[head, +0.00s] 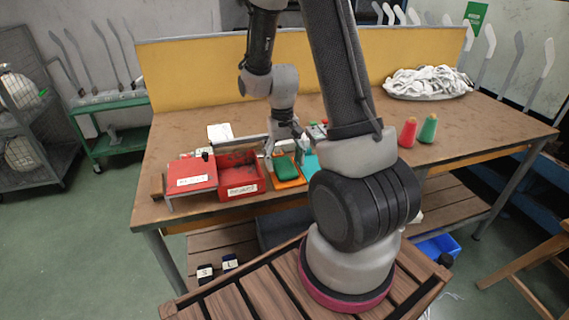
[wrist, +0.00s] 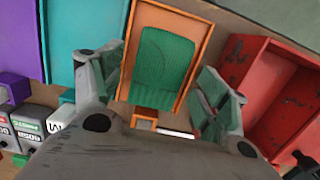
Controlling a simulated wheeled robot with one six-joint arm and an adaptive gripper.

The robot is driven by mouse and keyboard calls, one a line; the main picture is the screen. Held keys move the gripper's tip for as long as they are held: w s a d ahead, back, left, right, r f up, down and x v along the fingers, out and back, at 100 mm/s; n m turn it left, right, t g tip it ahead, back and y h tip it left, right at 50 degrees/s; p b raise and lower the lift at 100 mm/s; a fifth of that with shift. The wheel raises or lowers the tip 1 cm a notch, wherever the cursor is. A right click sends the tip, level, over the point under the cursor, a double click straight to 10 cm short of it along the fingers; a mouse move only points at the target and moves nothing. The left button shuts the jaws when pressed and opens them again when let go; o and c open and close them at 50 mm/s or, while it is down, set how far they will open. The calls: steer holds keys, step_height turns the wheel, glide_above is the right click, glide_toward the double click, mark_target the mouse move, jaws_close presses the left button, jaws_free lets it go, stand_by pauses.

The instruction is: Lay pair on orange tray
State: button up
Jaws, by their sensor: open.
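A folded green knitted piece, looking like the sock pair (head: 285,167), lies flat inside the orange tray (head: 290,184) on the workbench. In the wrist view the green pair (wrist: 163,62) rests within the raised rim of the orange tray (wrist: 172,14). My gripper (head: 285,153) is over the tray with its fingers spread. In the wrist view my gripper (wrist: 158,86) has one finger on each side of the green pair, with nothing held between them. I cannot tell whether a fingertip touches the tray.
A red labelled bin (head: 241,190) stands left of the orange tray, with another red box (head: 190,180) beyond it. A teal tray (wrist: 85,30) and a purple one (wrist: 20,40) lie on the other side. Red (head: 408,132) and green (head: 428,129) cones stand farther right.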

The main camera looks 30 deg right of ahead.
mark_target(283, 163)
steer(key=s+a+r+n+t, duration=0.1)
steer(key=s+r, duration=0.1)
steer(key=r, duration=0.8)
steer(key=s+r+t, duration=0.1)
steer(key=s+r, duration=0.2)
steer(key=r, duration=0.7)
steer(key=s+a+r+n+t, duration=0.2)
steer(key=s+r, duration=0.4)
steer(key=s, duration=0.5)
steer(key=shift+s+r+t, duration=0.2)
steer(key=shift+s+t, duration=0.1)
steer(key=shift+t, duration=0.5)
